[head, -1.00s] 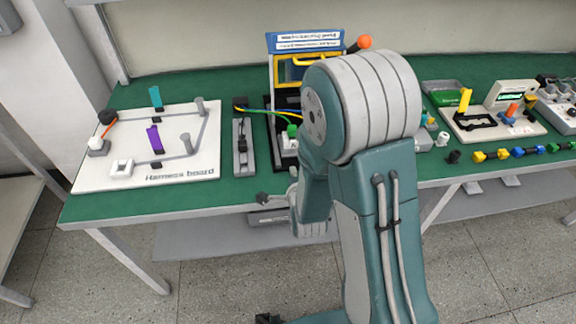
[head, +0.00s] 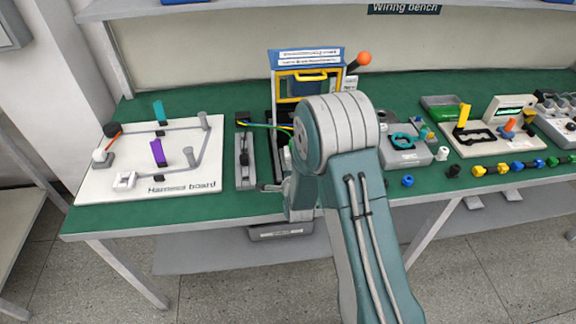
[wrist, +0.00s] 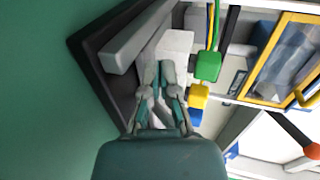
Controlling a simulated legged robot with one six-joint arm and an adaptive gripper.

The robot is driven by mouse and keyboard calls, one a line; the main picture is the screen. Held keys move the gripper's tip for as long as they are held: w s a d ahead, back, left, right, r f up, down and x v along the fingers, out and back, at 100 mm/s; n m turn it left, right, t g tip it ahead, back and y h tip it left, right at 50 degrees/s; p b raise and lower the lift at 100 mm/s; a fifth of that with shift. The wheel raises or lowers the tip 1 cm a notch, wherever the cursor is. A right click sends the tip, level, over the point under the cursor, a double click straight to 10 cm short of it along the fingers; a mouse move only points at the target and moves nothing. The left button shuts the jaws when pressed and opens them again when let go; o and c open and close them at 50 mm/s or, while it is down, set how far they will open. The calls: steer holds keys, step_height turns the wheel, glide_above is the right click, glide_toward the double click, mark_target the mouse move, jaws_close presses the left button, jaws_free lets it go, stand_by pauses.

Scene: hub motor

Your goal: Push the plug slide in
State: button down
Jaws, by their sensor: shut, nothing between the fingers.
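My gripper (wrist: 158,78) is shut and empty in the wrist view. Its fingertips are at a pale grey-white block (wrist: 176,42), which I take to be the plug slide; whether they touch it I cannot tell. The block lies along a grey rail (wrist: 137,37) on a dark base (wrist: 92,42). Green (wrist: 207,66), yellow (wrist: 198,97) and blue (wrist: 195,116) plugs sit to the right of the fingers. In the head view my arm hides the slide and most of the gripper.
A tester with a yellow-framed door (head: 308,75) and an orange-knobbed lever (head: 363,59) stands behind the arm. A grey rail fixture (head: 245,160) and the harness board (head: 90,188) are to the left. Grey devices (head: 405,155) are to the right. Green bench top (wrist: 40,90) is clear left of the gripper.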

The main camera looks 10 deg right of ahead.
steer(key=shift+w, duration=0.7)
steer(key=shift+w, duration=0.1)
